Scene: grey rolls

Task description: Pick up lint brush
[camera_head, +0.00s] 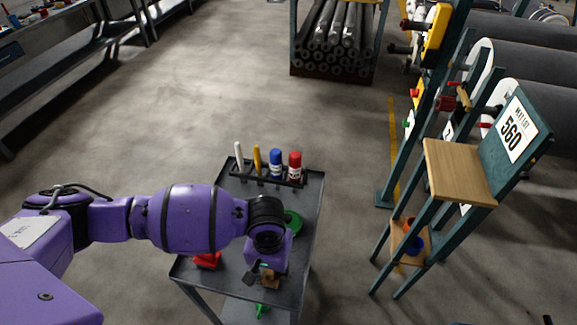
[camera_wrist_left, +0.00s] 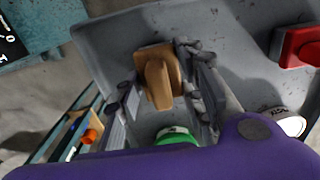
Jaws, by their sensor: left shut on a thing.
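The lint brush, a small brown wooden-looking piece (camera_wrist_left: 158,80), sits between the two fingers of my left gripper (camera_wrist_left: 160,72) in the left wrist view. In the head view the brush (camera_head: 270,280) shows only partly, just below my left gripper (camera_head: 262,275), over the near part of the grey cart top (camera_head: 232,262). My left gripper is shut on the brush. I cannot tell whether the brush still touches the cart. My right gripper is in neither view.
A red object (camera_head: 206,261) lies on the cart left of the gripper, and a green round object (camera_head: 293,222) behind it. A rack (camera_head: 268,180) at the cart's far edge holds several items, including a blue bottle (camera_head: 276,163) and a red bottle (camera_head: 295,166). A stand (camera_head: 458,172) is at right.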

